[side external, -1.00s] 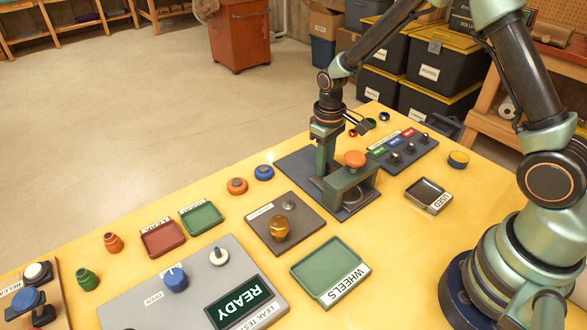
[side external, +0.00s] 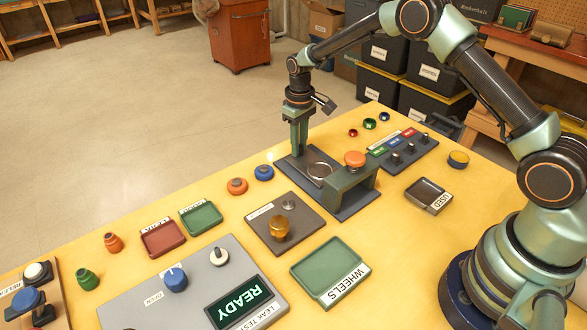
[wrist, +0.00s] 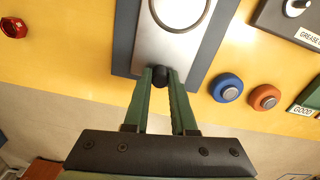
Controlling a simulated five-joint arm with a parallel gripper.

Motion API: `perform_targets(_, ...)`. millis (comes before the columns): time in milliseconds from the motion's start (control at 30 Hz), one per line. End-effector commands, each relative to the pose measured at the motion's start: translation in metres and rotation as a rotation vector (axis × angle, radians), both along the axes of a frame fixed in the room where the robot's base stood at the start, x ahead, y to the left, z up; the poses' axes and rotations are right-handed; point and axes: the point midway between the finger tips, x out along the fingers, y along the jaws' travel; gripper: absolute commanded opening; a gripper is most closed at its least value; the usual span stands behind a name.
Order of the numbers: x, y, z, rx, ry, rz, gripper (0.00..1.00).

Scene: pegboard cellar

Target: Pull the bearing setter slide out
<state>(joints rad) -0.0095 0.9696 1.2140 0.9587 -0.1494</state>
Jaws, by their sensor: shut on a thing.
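The bearing setter has a dark base plate (side external: 345,212), a green bridge frame (side external: 352,185) and an orange cap (side external: 355,158) on top. Its slide (side external: 309,161), a metal plate with a round seat, sticks out from under the frame toward the far left end of the base. The slide shows large in the wrist view (wrist: 172,53), with part of its round seat. My gripper (side external: 298,152) points down at the slide's outer end. In the wrist view its fingers (wrist: 161,78) are shut on the slide's small black knob (wrist: 160,74).
Orange (side external: 237,186) and blue (side external: 264,173) round parts stand left of the setter. A switch panel (side external: 402,149) and small coloured caps (side external: 369,123) stand to the right and behind. A plate with a brass knob (side external: 279,230) sits in front.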

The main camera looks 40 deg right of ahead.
Motion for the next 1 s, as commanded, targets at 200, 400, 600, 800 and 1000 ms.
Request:
perform_targets(200,0.0125,0.0010,0.0010,0.000,-0.007,0.002,0.00)
perform_targets(400,0.0144,0.0010,0.0017,0.000,-0.013,0.002,0.00)
perform_targets(600,0.0139,0.0009,0.0016,0.000,-0.011,0.002,0.55)
perform_targets(800,0.0125,0.0005,0.0008,0.000,-0.006,0.001,0.55)
perform_targets(1000,0.0122,0.0002,0.0058,0.000,-0.005,0.001,0.55)
